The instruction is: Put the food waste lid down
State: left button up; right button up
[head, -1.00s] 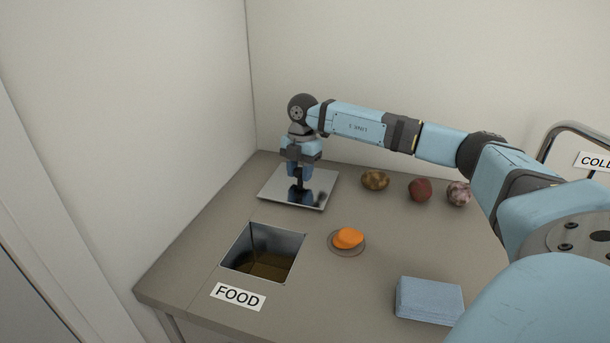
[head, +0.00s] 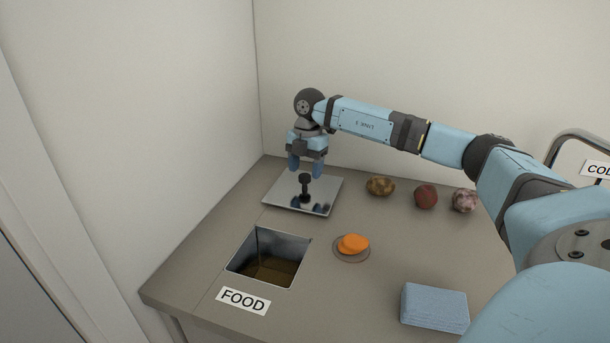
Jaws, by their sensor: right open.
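The food waste lid (head: 326,196) is a shiny square metal plate with a dark upright knob (head: 305,186) in its middle. It lies flat on the counter behind the food waste opening (head: 265,257), a square metal-lined hole with brown matter inside. The opening is uncovered, and a FOOD label (head: 243,300) lies in front of it. My right gripper (head: 305,172) is open and empty just above the knob, fingers pointing down, apart from it as far as I can tell. My left gripper is not in view.
An orange item on a small round dish (head: 351,247) sits right of the opening. A brown-yellow lump (head: 380,186), a red ball (head: 425,196) and a mottled ball (head: 464,201) stand along the back. A blue block (head: 434,306) lies front right. Walls close the left and back.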

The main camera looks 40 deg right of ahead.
aim_at(308, 174)
notch_tip(308, 174, up, 10)
jog(key=d, duration=0.1)
jog(key=shift+w+f+p, duration=0.15)
jog(key=shift+f+p, duration=0.1)
jog(key=shift+p, duration=0.2)
